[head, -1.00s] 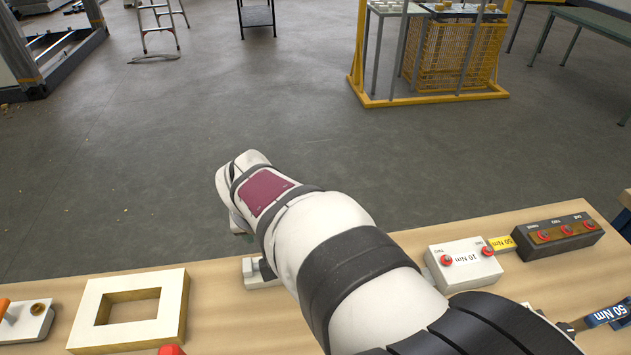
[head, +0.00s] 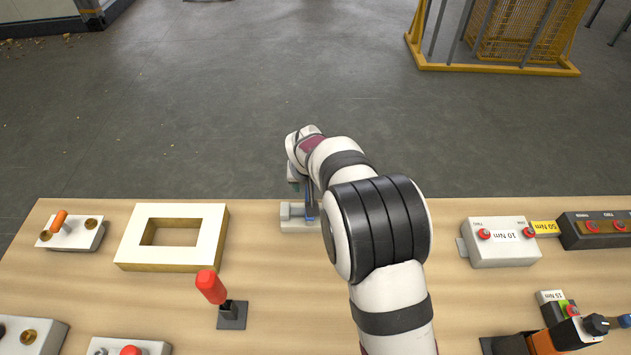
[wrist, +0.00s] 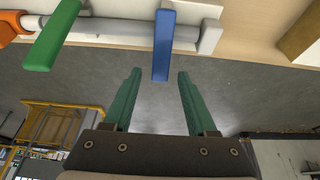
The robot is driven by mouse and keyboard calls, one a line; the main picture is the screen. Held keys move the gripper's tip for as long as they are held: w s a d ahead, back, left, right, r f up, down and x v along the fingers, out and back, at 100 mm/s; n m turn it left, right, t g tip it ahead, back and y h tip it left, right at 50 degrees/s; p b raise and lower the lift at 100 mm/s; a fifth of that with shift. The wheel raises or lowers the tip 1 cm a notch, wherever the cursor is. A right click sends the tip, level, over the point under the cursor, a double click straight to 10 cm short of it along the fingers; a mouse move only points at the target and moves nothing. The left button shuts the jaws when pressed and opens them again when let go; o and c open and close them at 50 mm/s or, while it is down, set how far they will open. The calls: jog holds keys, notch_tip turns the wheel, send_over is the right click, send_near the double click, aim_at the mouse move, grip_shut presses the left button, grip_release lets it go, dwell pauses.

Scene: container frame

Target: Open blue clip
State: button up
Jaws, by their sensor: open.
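The blue clip (wrist: 164,48) hangs from a grey rod in the wrist view, with its lower end pointing toward my gripper. My gripper (wrist: 157,72) is open, its two green fingers apart and empty. The blue clip's end lies in line with the gap between the fingertips, slightly left and right of it clear; I cannot tell how deep it is between them. In the head view a small blue part of the clip (head: 310,218) shows on its grey holder (head: 298,226), partly hidden by my arm.
A green clip (wrist: 55,36) and an orange clip (wrist: 12,24) sit left of the blue one on the rod. The wooden table (head: 270,290) also carries a white frame (head: 130,240), a red-handled lever (head: 210,287) and a 10 Nm box (head: 500,245).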

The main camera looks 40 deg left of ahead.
jog(key=shift+x, duration=1.3)
jog(key=shift+c, duration=0.3)
grip_shut()
jog(key=shift+r, duration=0.1)
